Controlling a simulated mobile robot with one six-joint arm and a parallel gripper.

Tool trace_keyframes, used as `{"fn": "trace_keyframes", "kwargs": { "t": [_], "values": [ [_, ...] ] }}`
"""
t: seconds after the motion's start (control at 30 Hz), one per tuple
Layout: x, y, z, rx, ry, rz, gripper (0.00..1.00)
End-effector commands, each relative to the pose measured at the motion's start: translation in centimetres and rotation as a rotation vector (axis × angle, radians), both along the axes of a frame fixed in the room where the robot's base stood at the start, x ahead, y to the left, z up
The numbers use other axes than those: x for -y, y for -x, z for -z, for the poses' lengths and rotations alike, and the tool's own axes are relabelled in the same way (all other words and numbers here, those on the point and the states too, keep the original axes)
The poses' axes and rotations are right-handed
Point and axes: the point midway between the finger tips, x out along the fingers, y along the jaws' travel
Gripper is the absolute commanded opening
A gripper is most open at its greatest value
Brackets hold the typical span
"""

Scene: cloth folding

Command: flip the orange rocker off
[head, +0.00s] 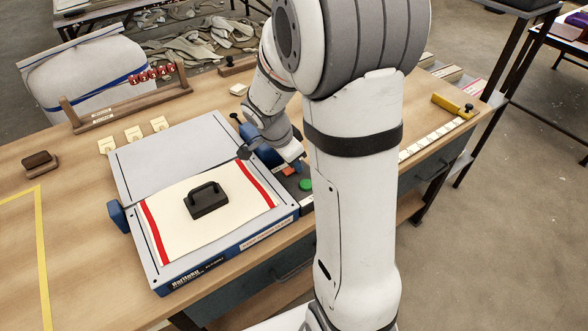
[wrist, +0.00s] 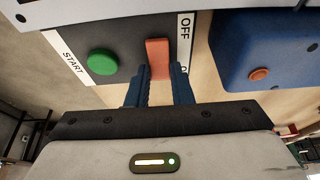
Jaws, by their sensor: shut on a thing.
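The orange rocker (wrist: 158,58) stands on a dark panel, between the green button and a white strip reading OFF. It also shows small in the head view (head: 289,171), close under my gripper. My gripper (wrist: 160,75) has its two blue fingers on either side of the rocker's near end and is shut on it. The exact contact is hard to see. In the head view my arm hides part of the panel and the gripper's fingertips.
A green START button (wrist: 102,62) sits left of the rocker. A blue housing (wrist: 265,45) with a round orange button is close on the right. The folding machine (head: 155,165) bears a cream cloth with red stripes (head: 165,225) and a dark handled block (head: 206,200).

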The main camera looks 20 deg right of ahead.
Motion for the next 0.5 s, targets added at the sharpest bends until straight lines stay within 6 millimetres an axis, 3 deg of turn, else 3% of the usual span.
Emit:
{"fn": "trace_keyframes", "kwargs": {
  "t": [0.4,0.43,0.5],
  "values": [
    [-0.04,0.06,-0.03,0.003,0.012,0.002,0.00],
    [-0.03,0.06,-0.04,0.003,0.012,0.002,0.22],
    [-0.08,0.05,-0.04,0.003,0.012,0.001,0.27]
  ]
}}
